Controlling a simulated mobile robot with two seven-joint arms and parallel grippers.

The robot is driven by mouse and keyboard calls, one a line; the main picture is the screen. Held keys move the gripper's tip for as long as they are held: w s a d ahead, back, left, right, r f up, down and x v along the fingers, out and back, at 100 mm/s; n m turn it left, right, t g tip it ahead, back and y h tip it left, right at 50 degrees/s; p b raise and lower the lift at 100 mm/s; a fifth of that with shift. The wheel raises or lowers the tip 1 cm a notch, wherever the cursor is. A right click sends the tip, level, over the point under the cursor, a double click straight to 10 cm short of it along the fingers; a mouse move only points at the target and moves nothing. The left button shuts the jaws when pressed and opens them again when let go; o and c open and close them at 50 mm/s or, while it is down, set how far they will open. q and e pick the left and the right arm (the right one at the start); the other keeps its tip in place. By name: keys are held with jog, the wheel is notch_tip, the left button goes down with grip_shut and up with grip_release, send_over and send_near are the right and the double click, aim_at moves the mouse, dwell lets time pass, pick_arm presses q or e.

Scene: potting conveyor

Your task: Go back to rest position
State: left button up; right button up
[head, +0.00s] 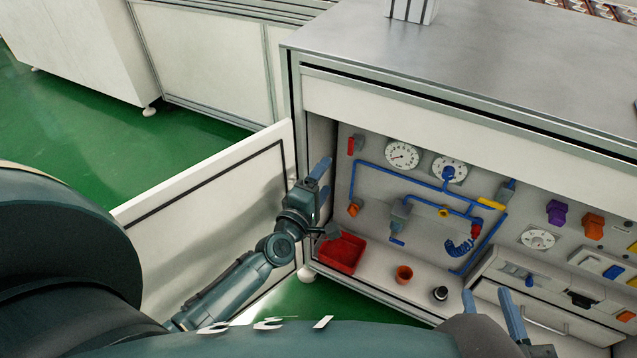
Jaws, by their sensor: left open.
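My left gripper (321,180) is open, with blue fingers. It is beside the inner face of the open white cabinet door (215,210), at the left edge of the cabinet opening. I see nothing between its fingers, and I cannot tell whether it touches the door. My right gripper (492,307) shows at the bottom right, in front of the cabinet. Its two blue fingers stand apart with nothing seen between them.
The cabinet holds a panel of gauges, blue pipes (400,180) and valves. A drawer (545,318) is at the right. Green floor (90,120) is clear at left.

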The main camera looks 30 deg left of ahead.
pick_arm(q)
jog(key=shift+s, duration=1)
